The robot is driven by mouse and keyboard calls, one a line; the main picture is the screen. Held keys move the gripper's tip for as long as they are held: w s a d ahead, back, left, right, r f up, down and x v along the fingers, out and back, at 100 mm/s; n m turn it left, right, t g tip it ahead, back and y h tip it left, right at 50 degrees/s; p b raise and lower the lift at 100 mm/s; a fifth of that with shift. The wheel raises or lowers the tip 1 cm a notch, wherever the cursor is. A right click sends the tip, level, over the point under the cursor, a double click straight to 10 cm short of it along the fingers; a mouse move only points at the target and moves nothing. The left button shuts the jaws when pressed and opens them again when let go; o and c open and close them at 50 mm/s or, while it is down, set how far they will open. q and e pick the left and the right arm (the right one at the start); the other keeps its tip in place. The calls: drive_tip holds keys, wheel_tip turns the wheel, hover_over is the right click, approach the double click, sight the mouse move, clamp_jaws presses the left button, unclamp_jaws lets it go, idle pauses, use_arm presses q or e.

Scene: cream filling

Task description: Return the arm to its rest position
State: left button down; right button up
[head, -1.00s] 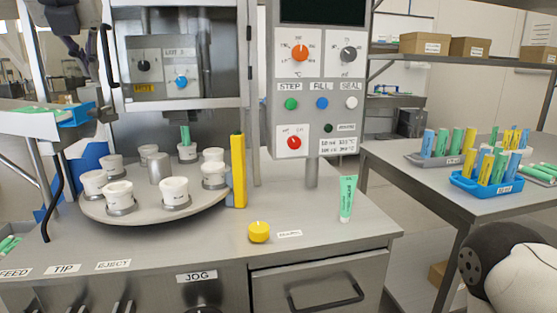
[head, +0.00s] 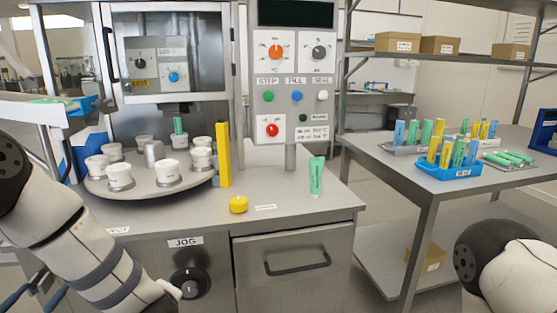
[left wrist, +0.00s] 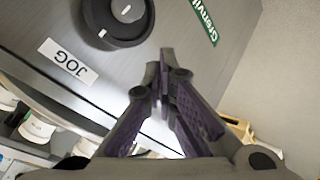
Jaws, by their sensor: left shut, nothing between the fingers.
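My left arm (head: 75,235) comes in low at the left of the head view and reaches down past the bottom edge. Its gripper is outside that view. In the left wrist view my left gripper (left wrist: 166,66) is shut and empty, in front of the grey cabinet face with the JOG label (left wrist: 68,60) and black knob (left wrist: 118,18). Part of my right arm (head: 505,265) shows at the lower right of the head view; its gripper is out of view.
The bench carries a round turntable (head: 105,188) with several white cups, a yellow cap (head: 238,205) and an upright green tube (head: 316,176). A drawer handle (head: 297,266) juts from the cabinet. A side table (head: 400,172) at right holds racks of coloured tubes.

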use_arm(q)
drive_tip(key=s+d+f+m+g+h, duration=0.25)
drive_tip(key=s+f+m, duration=0.45)
drive_tip(key=s+f, duration=0.55)
drive_tip(key=s+f+m+g+h, duration=0.1)
drive_tip(key=s+m+g, duration=0.6)
drive_tip(key=s, duration=2.1)
drive_tip(key=shift+d+f+g+h, duration=0.15)
drive_tip(key=shift+f+g+h, duration=0.2)
drive_tip(key=shift+g+h, duration=0.25)
drive_tip(key=shift+w, duration=0.1)
